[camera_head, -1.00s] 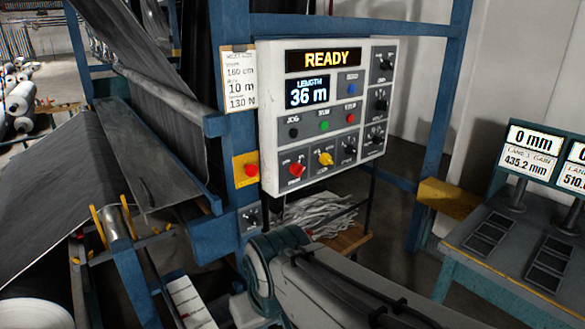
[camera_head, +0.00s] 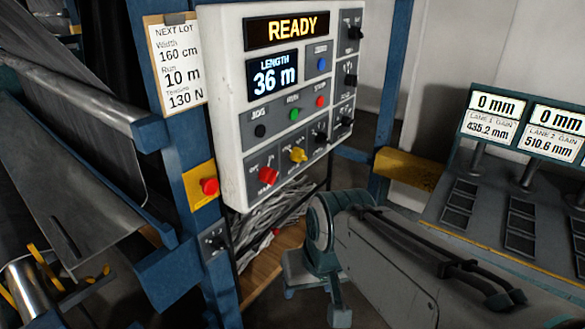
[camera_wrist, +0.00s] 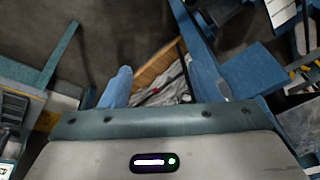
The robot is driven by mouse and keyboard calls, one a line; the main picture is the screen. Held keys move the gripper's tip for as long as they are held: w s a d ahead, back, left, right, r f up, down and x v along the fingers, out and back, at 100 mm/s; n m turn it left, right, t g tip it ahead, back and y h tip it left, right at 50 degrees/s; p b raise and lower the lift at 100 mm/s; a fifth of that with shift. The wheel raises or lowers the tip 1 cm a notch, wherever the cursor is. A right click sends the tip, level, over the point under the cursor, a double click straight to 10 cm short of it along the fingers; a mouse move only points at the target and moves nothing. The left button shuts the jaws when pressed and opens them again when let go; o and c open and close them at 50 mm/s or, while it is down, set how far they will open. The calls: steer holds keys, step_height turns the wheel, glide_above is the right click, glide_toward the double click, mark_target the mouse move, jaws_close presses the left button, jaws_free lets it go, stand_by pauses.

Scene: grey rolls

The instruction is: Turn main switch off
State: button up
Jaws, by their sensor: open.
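A white control panel (camera_head: 236,170) hangs on a blue post in the head view, its display reading READY and LENGTH 36 m. A red rotary knob (camera_head: 267,176) sits at its lower left, beside a yellow knob (camera_head: 298,154) and black knobs. The labels are too small to tell surely which is the main switch. A small dark switch (camera_head: 215,240) is on the post below a red button (camera_head: 209,187) on a yellow plate. My gripper (camera_head: 314,302) is open and empty, below and right of the panel. In the wrist view its fingers (camera_wrist: 163,88) are apart.
Pale scraps (camera_wrist: 170,92) and a wooden board show beyond the fingers in the wrist view. Right of my arm is a bench (camera_head: 470,225) with gauge displays. Rollers and dark sheet (camera_head: 65,180) fill the left. A yellow beam (camera_head: 410,168) crosses behind.

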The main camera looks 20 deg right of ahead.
steer(key=w+a+f+m+g+y+b, duration=0.1)
steer(key=a+f+m+y+b, duration=0.15)
steer(key=m+y, duration=0.35)
steer(key=m+t+y+b, duration=0.35)
steer(key=m+t, duration=0.85)
steer(key=m, duration=1)
glide_toward(275, 179)
steer(key=shift+y, duration=0.25)
steer(key=p+x, duration=0.3)
steer(key=x, duration=0.7)
steer(key=shift+d+f, duration=0.15)
steer(key=shift+f, duration=0.05)
steer(key=c, duration=1)
